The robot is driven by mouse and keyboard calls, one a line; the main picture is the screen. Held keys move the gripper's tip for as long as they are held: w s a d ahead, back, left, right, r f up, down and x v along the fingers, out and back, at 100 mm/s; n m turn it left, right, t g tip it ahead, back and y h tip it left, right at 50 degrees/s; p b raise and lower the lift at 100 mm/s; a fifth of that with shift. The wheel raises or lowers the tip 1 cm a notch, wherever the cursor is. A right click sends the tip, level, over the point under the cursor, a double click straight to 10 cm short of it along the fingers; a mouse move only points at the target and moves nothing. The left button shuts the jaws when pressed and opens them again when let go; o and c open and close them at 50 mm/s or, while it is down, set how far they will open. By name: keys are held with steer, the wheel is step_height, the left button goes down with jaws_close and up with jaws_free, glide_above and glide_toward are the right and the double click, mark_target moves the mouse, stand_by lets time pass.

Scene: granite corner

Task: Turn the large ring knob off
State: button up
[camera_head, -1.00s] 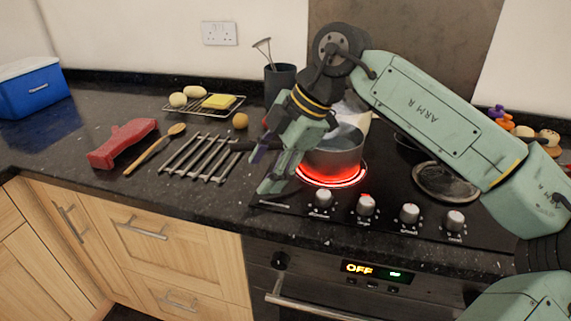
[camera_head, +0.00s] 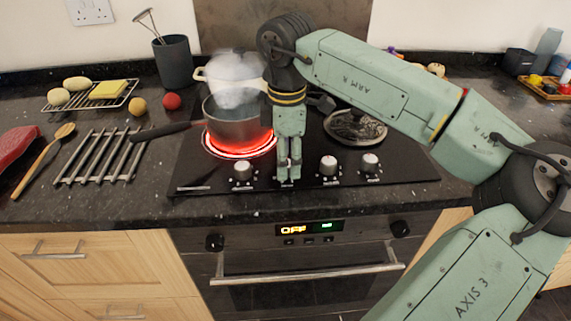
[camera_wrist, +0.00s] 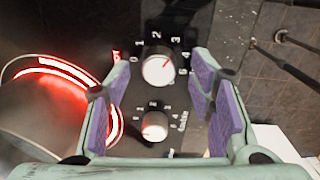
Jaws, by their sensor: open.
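A row of silver hob knobs runs along the hob's front edge. The left knob (camera_head: 242,172) and two right knobs (camera_head: 328,165) show in the head view; my gripper hides the second from left. My gripper (camera_head: 288,178) points down there, open and empty. In the wrist view, a nearer-looking knob (camera_wrist: 158,70) with a red pointer mark and printed numbers lies between the spread fingers. A second, smaller-looking knob (camera_wrist: 154,126) is below it. I cannot tell whether the fingers touch a knob. A burner ring (camera_head: 212,149) glows red under a pot; its glow (camera_wrist: 60,85) is at left in the wrist view.
The steaming pot (camera_head: 232,125) stands left of my gripper. A dark burner plate (camera_head: 355,126) is behind right. The oven handle (camera_head: 310,268) juts out below. A metal rack (camera_head: 100,157) and wooden spoon (camera_head: 42,160) lie left on the counter.

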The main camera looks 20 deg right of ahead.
steer(key=shift+f, duration=0.6)
steer(key=shift+c, duration=0.6)
steer(key=c, duration=1)
